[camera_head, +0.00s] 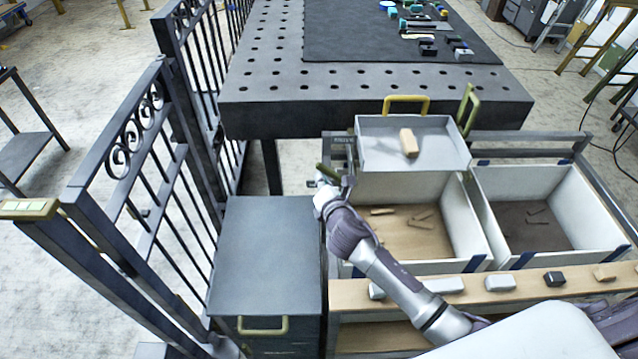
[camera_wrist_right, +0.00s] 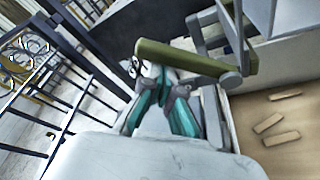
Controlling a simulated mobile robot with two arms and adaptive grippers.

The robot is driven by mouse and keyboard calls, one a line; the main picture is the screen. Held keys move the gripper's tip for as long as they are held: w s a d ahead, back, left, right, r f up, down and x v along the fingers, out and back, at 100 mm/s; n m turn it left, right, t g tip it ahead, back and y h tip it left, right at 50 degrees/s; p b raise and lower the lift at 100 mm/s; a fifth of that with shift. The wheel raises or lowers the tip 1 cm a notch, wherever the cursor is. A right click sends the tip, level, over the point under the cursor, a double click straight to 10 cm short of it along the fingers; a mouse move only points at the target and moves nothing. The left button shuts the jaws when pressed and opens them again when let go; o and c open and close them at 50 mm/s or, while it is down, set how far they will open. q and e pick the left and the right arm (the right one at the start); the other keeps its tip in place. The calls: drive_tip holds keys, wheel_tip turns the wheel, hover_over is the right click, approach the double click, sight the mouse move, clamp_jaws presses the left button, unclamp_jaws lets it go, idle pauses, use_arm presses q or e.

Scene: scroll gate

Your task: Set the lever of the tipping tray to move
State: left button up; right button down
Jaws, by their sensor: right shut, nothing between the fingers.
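The tipping tray (camera_head: 385,152) is a shallow grey tray with a tan block (camera_head: 408,142) on it, above the left bin. An olive-green bar, which looks like the lever (camera_head: 328,174), sits at the tray's left side beside my right gripper (camera_head: 322,182). In the right wrist view the lever (camera_wrist_right: 180,62) is a thick bar on grey brackets, just beyond the teal fingertips of my right gripper (camera_wrist_right: 160,90). The fingers are shut and empty; whether they touch the bar I cannot tell. My left gripper is not in view.
The left bin (camera_head: 455,205) and right bin (camera_head: 550,175) hold small wooden pieces. A wooden ledge (camera_head: 465,298) with several blocks runs in front. A grey cabinet (camera_head: 265,255) and scrollwork gate (camera_head: 140,150) stand left. A perforated table (camera_head: 370,85) stands behind.

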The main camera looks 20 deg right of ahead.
drive_tip(key=m, duration=0.1)
drive_tip(key=d+r+m+t+b, duration=0.1)
drive_tip(key=m, duration=0.1)
drive_tip(key=shift+s+d+r+y, duration=0.25)
drive_tip(key=shift+d+y, duration=0.05)
drive_tip(key=shift+y, duration=0.1)
drive_tip(key=shift+s+d+r+m+t+y+b, duration=0.2)
drive_tip(key=shift+d+m+b, duration=0.25)
drive_tip(key=shift+m, duration=0.3)
drive_tip(key=shift+d+r+m+t+y+b, duration=0.1)
drive_tip(key=shift+d+r+m+t+b, duration=0.3)
drive_tip(key=shift+m, duration=0.3)
drive_tip(key=shift+s+d+r+m+t+y+b, duration=0.1)
drive_tip(key=shift+d+r+m+t+b, duration=0.1)
drive_tip(key=shift+d+m+b, duration=0.4)
drive_tip(key=shift+a, duration=0.2)
